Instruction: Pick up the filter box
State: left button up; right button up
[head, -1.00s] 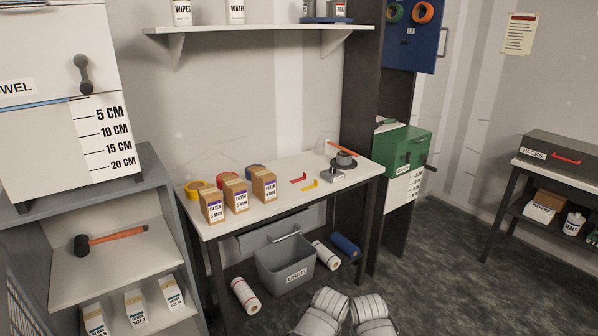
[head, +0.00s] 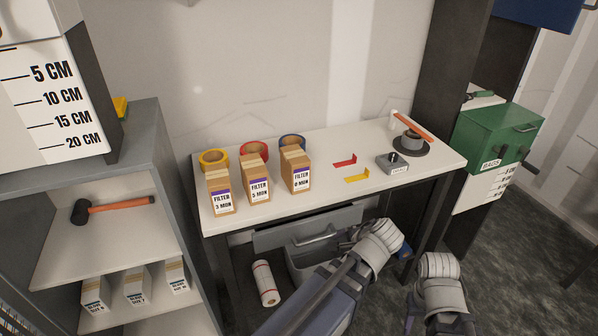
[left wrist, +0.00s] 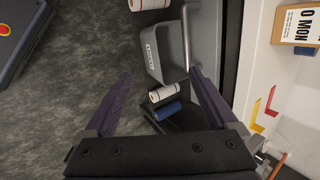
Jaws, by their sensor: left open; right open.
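Three brown filter boxes stand upright in a row on the white bench: the left one (head: 221,193), labelled 3 MON, the middle one (head: 257,180) and the right one (head: 295,172). Part of one filter box (left wrist: 297,25) shows at the upper right of the left wrist view, its label ending in MON. My left gripper (left wrist: 161,72) is open and empty, over the floor in front of the bench, apart from the boxes. My right gripper (head: 440,268) is at the lower right of the head view, off the bench; its fingers are hard to make out. It holds nothing visible.
Tape rolls (head: 254,153) stand behind the boxes. Red (head: 345,161) and yellow (head: 357,175) brackets and a grey block (head: 392,162) lie to their right. A grey bin (left wrist: 160,55) and rolls are below the bench. A shelf with a mallet (head: 112,209) stands at left.

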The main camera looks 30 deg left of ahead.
pick_arm(q)
jog(key=shift+o, duration=0.4)
jog(key=w+a+r+m+t+y+b, duration=0.2)
jog(key=w+a+m, duration=0.4)
jog(key=a, duration=0.4)
jog(key=shift+w+a+r+t+y+b, duration=0.4)
jog(key=shift+r+t+y, duration=0.35)
jog(key=shift+y, duration=0.45)
jog(key=m+t+y+b, duration=0.3)
jog(key=m+t+y, duration=0.1)
jog(key=m, duration=0.6)
send_near(295, 157)
jog(key=w+a+f, duration=0.2)
jog(key=f, duration=0.1)
jog(key=shift+w, duration=0.2)
jog(key=shift+w+a+r+m+t, duration=0.3)
jog(key=shift+r+m, duration=0.15)
jog(key=shift+m, duration=0.15)
jog(key=shift+p+x, duration=0.4)
jog(key=shift+x, duration=3.5)
jog(key=shift+s+a+r, duration=0.1)
jog(key=shift+s+r, duration=0.05)
jog(key=shift+s, duration=0.05)
jog(key=c, duration=1.4)
pick_arm(e)
notch_tip(295, 157, down, 6)
jog(key=shift+f, duration=0.15)
